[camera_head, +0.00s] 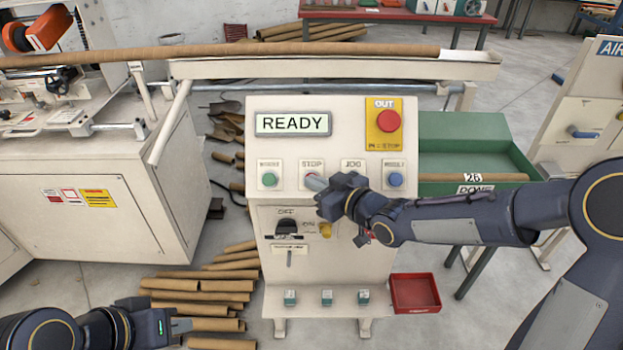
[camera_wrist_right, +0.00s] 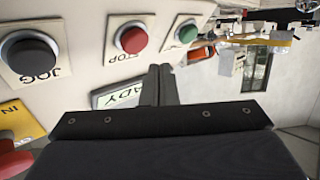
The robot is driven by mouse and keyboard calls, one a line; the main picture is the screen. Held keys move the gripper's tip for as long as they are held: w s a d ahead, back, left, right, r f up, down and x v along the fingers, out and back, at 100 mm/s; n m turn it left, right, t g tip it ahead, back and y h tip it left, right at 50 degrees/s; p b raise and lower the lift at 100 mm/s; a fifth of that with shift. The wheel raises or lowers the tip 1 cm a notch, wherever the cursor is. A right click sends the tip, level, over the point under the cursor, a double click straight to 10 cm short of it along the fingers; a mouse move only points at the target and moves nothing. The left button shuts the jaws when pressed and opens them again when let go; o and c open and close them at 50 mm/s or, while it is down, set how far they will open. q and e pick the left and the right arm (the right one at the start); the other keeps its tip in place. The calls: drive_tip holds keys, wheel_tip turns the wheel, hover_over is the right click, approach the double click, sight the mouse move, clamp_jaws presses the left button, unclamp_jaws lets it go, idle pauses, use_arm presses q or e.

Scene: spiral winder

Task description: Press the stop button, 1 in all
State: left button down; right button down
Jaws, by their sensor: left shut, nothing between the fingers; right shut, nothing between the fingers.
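The control panel (camera_head: 345,144) stands in the middle of the head view. Its stop button (camera_head: 310,173), red under a STOP label, is partly hidden by my right gripper's fingertips. In the right wrist view the stop button (camera_wrist_right: 131,39) shows upside down between the black JOG button (camera_wrist_right: 31,55) and a green button (camera_wrist_right: 186,33). My right gripper (camera_head: 315,184) is shut and empty, its tips just in front of the stop button; I cannot tell whether they touch. The tips (camera_wrist_right: 161,70) appear below and right of the button there. My left gripper (camera_head: 181,326) is shut and empty, low at the left.
The display (camera_head: 292,123) reads READY. A large red emergency button (camera_head: 388,121) on a yellow plate sits above right; a blue button (camera_head: 395,179) is on the row's right. A selector knob (camera_head: 286,227) is below. Cardboard tubes (camera_head: 205,290) lie on the floor at left.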

drive_tip(key=s+r, duration=0.2)
drive_tip(key=shift+s+r, duration=0.1)
drive_tip(key=shift+s, duration=0.25)
idle(0.6)
drive_tip(key=s+d+r+m+g+h+p, duration=0.1)
drive_tip(key=s+d+m+h, duration=0.2)
drive_tip(key=s+d, duration=0.35)
drive_tip(key=s+d+m+g+h+p, duration=0.1)
drive_tip(key=s+d+m+h, duration=0.25)
drive_tip(key=d, duration=0.65)
drive_tip(key=s+d+f+m+g, duration=0.1)
drive_tip(key=s+m+g, duration=0.1)
drive_tip(key=s, duration=0.7)
drive_tip(key=s+d+f+m+g, duration=0.1)
drive_tip(key=s+d+m, duration=0.1)
drive_tip(key=s, duration=0.7)
drive_tip(key=shift+g, duration=0.4)
drive_tip(key=shift+f, duration=0.1)
